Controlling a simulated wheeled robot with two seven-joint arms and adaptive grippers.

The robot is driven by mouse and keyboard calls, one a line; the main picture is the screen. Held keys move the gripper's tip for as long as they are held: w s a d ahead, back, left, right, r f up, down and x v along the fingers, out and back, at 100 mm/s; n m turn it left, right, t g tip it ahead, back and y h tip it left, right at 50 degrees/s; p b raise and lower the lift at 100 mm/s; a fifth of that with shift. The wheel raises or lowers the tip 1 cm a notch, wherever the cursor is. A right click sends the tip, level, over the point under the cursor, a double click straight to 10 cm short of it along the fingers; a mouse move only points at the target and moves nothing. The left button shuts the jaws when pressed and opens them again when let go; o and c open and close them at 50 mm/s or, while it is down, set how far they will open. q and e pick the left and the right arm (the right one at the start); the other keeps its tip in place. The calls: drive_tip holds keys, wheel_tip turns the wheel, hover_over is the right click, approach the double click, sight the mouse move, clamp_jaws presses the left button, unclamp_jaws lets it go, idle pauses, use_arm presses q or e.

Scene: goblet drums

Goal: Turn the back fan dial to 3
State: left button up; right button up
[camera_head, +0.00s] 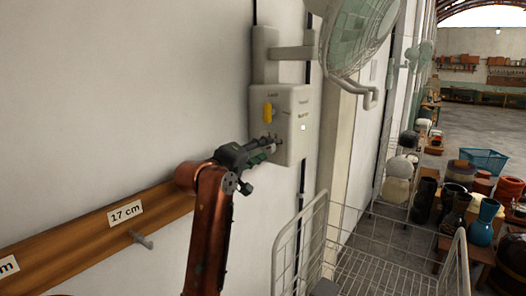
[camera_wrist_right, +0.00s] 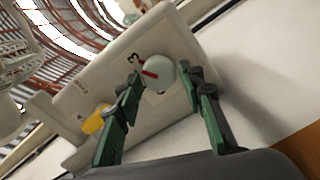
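The control box (camera_head: 293,122) of the near wall fan (camera_head: 355,40) is pale grey, with a yellow part (camera_head: 268,112) on its front. In the right wrist view its round pale dial (camera_wrist_right: 160,76) has a red pointer line. The line points toward a dark numeral (camera_wrist_right: 134,58), too small to read surely. My right gripper (camera_head: 272,146) is at the lower front of the box. Its green-padded fingers (camera_wrist_right: 163,84) are apart, one on each side of the dial. I cannot tell whether they touch it. My left gripper is not in view.
A wire cart (camera_head: 372,245) stands below the box. A wooden rail (camera_head: 85,235) with a "17 cm" label and a metal peg (camera_head: 141,240) runs along the wall. Another fan (camera_head: 420,55) hangs farther along. Pots, drums and a blue basket (camera_head: 484,160) stand at the right.

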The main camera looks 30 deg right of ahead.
drive_tip(key=shift+o, duration=1.1)
drive_tip(key=v, duration=1.2)
drive_tip(key=shift+f, duration=0.1)
